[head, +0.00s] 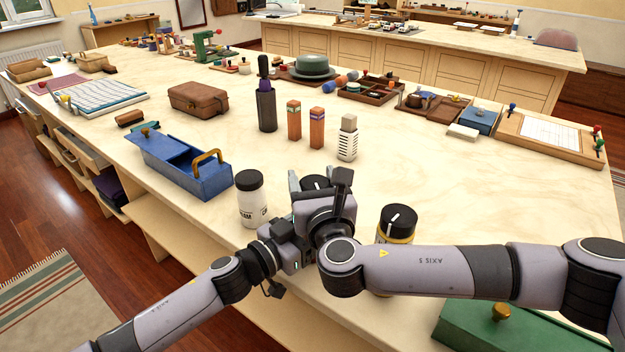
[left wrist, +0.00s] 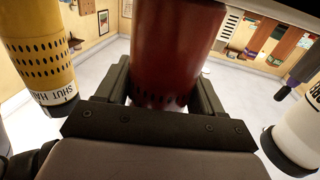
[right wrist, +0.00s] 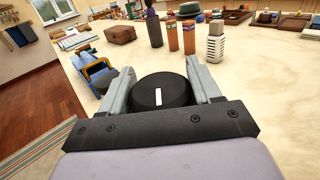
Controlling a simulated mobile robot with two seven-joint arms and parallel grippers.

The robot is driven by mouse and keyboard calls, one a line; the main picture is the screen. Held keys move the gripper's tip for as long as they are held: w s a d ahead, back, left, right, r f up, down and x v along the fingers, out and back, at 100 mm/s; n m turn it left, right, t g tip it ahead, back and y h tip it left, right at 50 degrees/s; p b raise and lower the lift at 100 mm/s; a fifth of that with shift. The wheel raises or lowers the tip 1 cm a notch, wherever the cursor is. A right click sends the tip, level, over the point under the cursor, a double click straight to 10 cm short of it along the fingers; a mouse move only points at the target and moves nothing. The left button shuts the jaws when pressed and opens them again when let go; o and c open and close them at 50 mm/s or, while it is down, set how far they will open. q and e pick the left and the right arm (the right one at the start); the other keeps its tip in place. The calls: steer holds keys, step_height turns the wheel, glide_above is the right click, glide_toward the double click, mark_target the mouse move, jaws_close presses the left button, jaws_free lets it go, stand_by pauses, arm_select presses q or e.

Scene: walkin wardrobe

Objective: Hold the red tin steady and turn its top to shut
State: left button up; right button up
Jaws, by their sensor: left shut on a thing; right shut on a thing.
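The red tin (left wrist: 172,45) stands between the fingers of my left gripper (left wrist: 163,88) in the left wrist view, and that gripper is shut on its body. Its black top (right wrist: 160,92) has a white mark and sits between the fingers of my right gripper (right wrist: 158,80), which is shut on it. In the head view the top (head: 314,181) shows only in part behind my right gripper (head: 322,190). The red body is hidden there by my arms. The white mark points nearly straight away from my right wrist.
A white tin (head: 252,206) with a black top stands to the left, and a yellow tin (head: 398,224) with a black top to the right, both close. A blue box (head: 185,165), two orange-brown blocks (head: 294,120) and a pale ribbed bottle (head: 347,140) stand behind. Table right of these is clear.

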mark_target(320, 177)
steer(key=m+h, duration=0.1)
steer(key=h, duration=0.1)
steer(key=m+h, duration=0.2)
steer(key=h, duration=0.1)
steer(key=m+h, duration=0.2)
steer(key=h, duration=0.1)
steer(key=shift+d, duration=0.25)
steer(key=shift+s+d+m+g+h, duration=0.15)
steer(key=shift+m+g+h, duration=0.5)
steer(key=shift+m+h, duration=0.55)
steer(key=shift+w+d+m+g+h, duration=0.15)
steer(key=shift+m+g+h, duration=0.6)
steer(key=shift+h, duration=0.85)
steer(key=shift+s, duration=0.15)
steer(key=o, duration=1)
steer(key=shift+r, duration=0.1)
step_height(320, 177, up, 10)
steer(key=shift+f, duration=0.1)
